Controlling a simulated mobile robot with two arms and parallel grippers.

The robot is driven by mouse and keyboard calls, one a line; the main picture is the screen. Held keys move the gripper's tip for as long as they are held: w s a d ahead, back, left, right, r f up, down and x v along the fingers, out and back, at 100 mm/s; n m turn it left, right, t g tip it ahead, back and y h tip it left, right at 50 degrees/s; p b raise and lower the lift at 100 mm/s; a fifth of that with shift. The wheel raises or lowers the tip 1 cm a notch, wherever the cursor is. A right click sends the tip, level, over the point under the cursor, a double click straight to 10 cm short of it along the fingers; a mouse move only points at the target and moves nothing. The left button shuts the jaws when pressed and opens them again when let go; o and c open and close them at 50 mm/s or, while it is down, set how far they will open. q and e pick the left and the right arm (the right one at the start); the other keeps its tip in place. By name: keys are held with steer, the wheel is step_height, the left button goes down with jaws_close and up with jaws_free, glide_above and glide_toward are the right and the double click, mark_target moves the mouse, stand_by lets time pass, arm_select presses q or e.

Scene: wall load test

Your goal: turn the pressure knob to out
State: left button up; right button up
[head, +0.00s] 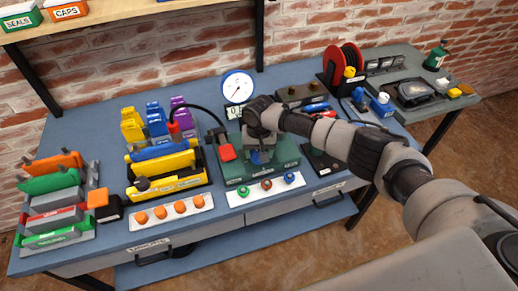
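My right gripper (262,143) reaches in from the right and is over the dark green test block (287,157) in the middle of the bench. A blue part (261,157) shows just below the gripper; I cannot tell whether it is the pressure knob or whether the gripper touches it. The fingers are too small and covered to show whether they are open or shut. Any knob marking is hidden. A round white pressure gauge (237,85) with a needle stands behind the block. My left gripper is not in view.
White strips with orange plugs (160,213) and coloured plugs (243,194) lie along the front. A red reel (342,62) stands at the back right. A shelf (130,12) overhangs the back left.

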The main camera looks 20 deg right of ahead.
steer(key=n, duration=0.3)
steer(key=shift+n+p, duration=0.35)
steer(key=shift+n, duration=0.05)
steer(key=n, duration=0.3)
steer(key=shift+n, duration=0.3)
steer(key=n, duration=0.3)
steer(key=shift+n+p, duration=0.3)
steer(key=n, duration=0.4)
steer(key=shift+n, duration=0.3)
steer(key=n, duration=0.3)
steer(key=shift+n, duration=0.3)
steer(key=n, duration=0.3)
steer(key=shift+n+b, duration=0.3)
steer(key=shift+b, duration=0.05)
steer(key=n, duration=0.3)
steer(key=shift+n, duration=0.3)
steer(key=n+b, duration=0.1)
steer(key=n, duration=0.3)
